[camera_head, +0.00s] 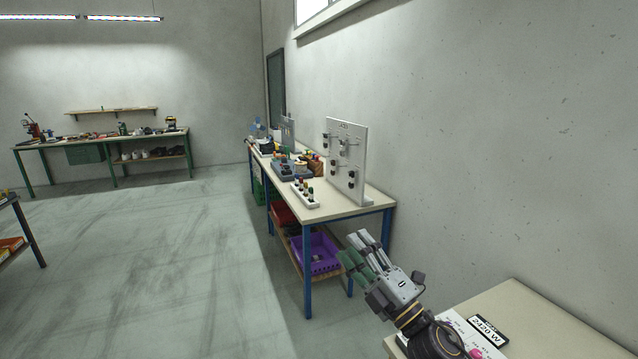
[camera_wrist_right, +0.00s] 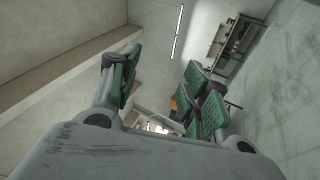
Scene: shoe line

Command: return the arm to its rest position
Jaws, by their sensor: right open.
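My right gripper (camera_head: 362,256) is raised at the lower right of the head view, in front of the near bench (camera_head: 520,305). Its fingers point up and to the left, toward the far work table. In the right wrist view the green-padded fingers (camera_wrist_right: 160,88) stand apart with nothing between them. The right gripper is open and empty. My left gripper does not show in either view.
The near bench carries a black-and-white label (camera_head: 488,330). A blue-legged table (camera_head: 350,207) along the right wall holds a white upright board (camera_head: 346,160); a purple bin (camera_head: 318,252) sits on its lower shelf. A green bench (camera_head: 100,140) stands far left. The floor between is clear.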

